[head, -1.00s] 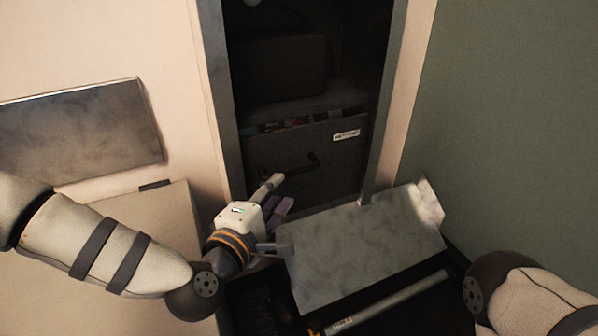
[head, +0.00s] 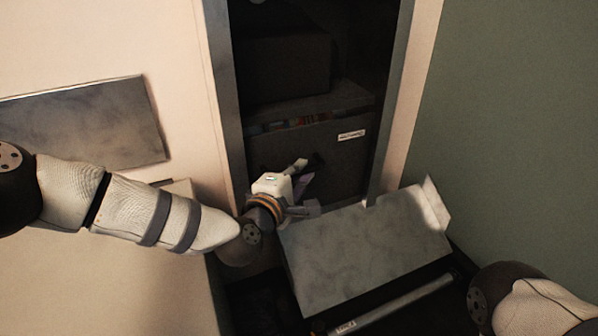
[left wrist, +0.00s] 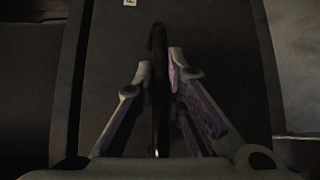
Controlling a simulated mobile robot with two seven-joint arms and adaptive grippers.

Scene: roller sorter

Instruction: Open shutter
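The shutter (head: 345,158) is a dark panel with a small white label in the metal-framed opening. Its dark bar handle (left wrist: 157,45) runs upright through the left wrist view. My left gripper (head: 303,180) is at this handle, with one finger on each side of the bar. In the left wrist view the gripper (left wrist: 161,75) shows a narrow gap between its fingertips, and the fingers look open around the bar. Contact with the bar cannot be made out. In the head view the gripper hides most of the handle. My right gripper is out of view.
A grey metal plate (head: 365,255) slopes just right of my left gripper, above a roller (head: 395,303). The metal door frame (head: 226,110) stands close on the left. Dark shelves and a box (head: 285,65) are above the panel. A green wall (head: 510,130) bounds the right.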

